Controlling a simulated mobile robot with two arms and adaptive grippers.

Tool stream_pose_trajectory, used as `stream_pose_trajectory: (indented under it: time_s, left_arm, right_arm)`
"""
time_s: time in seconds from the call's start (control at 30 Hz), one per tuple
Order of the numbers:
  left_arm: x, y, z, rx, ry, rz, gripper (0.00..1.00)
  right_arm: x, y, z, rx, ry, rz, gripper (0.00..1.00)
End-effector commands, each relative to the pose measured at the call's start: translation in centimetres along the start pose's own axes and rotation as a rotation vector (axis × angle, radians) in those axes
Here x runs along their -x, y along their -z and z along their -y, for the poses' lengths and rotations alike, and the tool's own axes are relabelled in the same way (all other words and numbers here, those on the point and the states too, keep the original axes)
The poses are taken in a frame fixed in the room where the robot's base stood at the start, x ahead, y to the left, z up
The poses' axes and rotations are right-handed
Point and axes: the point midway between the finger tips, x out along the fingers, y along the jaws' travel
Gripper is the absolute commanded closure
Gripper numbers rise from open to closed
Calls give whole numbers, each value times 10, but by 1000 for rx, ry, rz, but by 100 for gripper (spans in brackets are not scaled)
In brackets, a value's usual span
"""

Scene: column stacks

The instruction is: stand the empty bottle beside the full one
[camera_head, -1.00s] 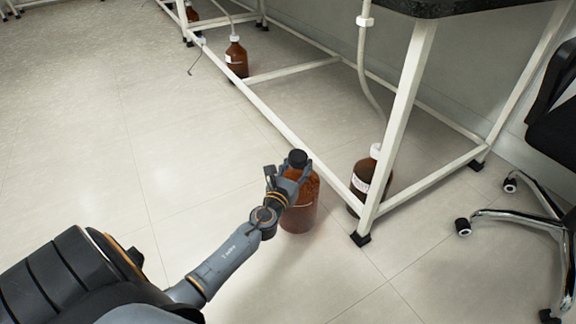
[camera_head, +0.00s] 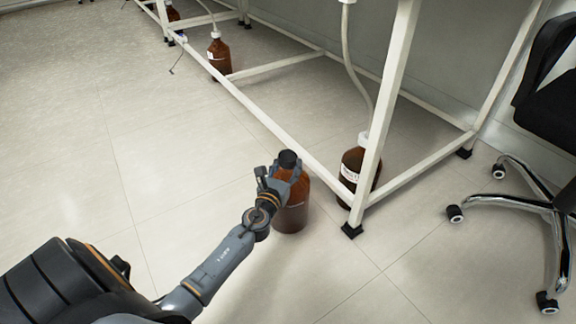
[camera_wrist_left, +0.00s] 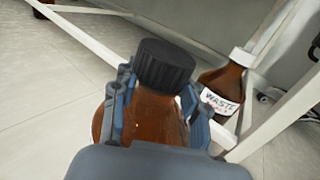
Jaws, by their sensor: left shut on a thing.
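A brown bottle with a black cap (camera_head: 291,212) is in the grip of my left gripper (camera_head: 283,174), whose fingers close around its upper part. It is upright, close to the floor; I cannot tell if its base touches. The left wrist view shows its black cap (camera_wrist_left: 164,66) between the fingers (camera_wrist_left: 160,100). A second brown bottle with a white cap and a label (camera_head: 353,181) stands to its right, inside the bench frame, apart from it. In the left wrist view this bottle (camera_wrist_left: 222,86) has a label reading "WASTE". My right gripper is not in view.
A white bench leg (camera_head: 383,120) rises in front of the labelled bottle, and a low rail (camera_head: 270,128) runs behind the held one. A tube (camera_head: 352,75) runs down to the labelled bottle. A chair (camera_head: 525,200) is at right. Floor at left is clear.

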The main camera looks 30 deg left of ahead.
Motion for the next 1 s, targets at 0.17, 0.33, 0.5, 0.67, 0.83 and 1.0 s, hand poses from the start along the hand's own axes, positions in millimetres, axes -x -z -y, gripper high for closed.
stream_pose_trajectory:
  time_s: [0.17, 0.33, 0.5, 0.67, 0.83, 1.0]
  left_arm:
    - [0, 1, 0, -1, 0, 0, 33]
    - [0, 1, 0, -1, 0, 0, 33]
    - [0, -2, 0, 0, 0, 0, 33]
    - [21, 0, 0, -1, 1, -4, 33]
    - [59, 0, 0, -2, 1, -4, 33]
    - [93, 0, 0, -2, 1, -3, 33]
  right_arm:
    - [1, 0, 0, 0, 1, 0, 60]
    - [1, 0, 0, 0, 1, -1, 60]
    - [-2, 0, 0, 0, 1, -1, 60]
    - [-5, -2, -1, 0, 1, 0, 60]
    - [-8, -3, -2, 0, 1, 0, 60]
    - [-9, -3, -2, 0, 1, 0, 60]
